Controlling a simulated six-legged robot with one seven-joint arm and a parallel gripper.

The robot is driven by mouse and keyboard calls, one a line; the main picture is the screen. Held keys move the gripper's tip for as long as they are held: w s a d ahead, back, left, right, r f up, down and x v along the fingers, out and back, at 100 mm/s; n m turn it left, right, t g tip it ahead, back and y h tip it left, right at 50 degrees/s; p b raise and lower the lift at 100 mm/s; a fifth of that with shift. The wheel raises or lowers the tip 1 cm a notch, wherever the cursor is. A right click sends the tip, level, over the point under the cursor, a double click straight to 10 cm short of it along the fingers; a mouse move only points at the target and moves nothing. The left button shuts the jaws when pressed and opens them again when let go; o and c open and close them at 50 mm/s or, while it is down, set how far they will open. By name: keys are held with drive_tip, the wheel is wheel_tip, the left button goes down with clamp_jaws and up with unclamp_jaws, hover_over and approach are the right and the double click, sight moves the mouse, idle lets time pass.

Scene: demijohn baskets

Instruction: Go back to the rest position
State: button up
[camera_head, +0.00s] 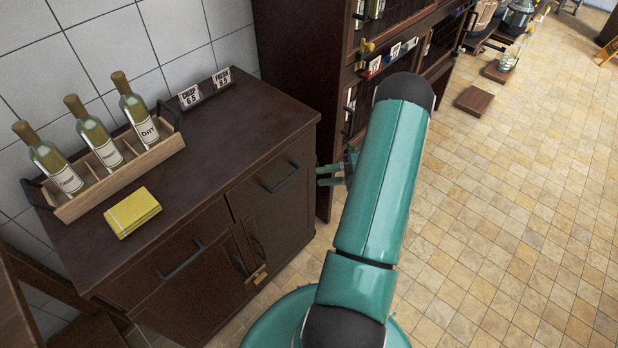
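My teal arm rises from the bottom centre of the head view and hides part of the floor and the tall cabinet behind it. My gripper (320,175) shows just left of the arm, pointing left, near the right side of the dark wooden cabinet (240,122). Its two fingers are apart with nothing between them, so it is open and empty. The arm hides the wrist behind it. I cannot tell whether the fingers touch the cabinet's edge.
A tall dark shelf (325,75) stands behind. A low brown block (474,101) lies on the floor. The tiled floor at right is clear.

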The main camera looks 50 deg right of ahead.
drive_tip(key=shift+s+d+r, duration=0.1)
drive_tip(key=shift+s+d, duration=0.25)
drive_tip(key=shift+s, duration=0.05)
idle(0.4)
drive_tip(key=w+a+r+n+g+h, duration=0.25)
drive_tip(key=a+r+n+g, duration=0.25)
drive_tip(key=a+r+n, duration=0.55)
drive_tip(key=w+a+r+n+g+h, duration=0.1)
drive_tip(key=w+a+r+n+g, duration=0.3)
drive_tip(key=a+r+n, duration=0.6)
drive_tip(key=s+a+r+n+t+h, duration=0.1)
drive_tip(key=s+a+r+n+h, duration=0.3)
drive_tip(key=n, duration=0.9)
drive_tip(key=s+a+r+n+t+h, duration=0.2)
drive_tip(key=s+a+r+n+h, duration=0.2)
drive_tip(key=s+a+r+n, duration=0.3)
drive_tip(key=a+n, duration=0.4)
drive_tip(key=n, duration=0.1)
drive_tip(key=shift+s+n, duration=0.35)
drive_tip(key=shift+s, duration=0.05)
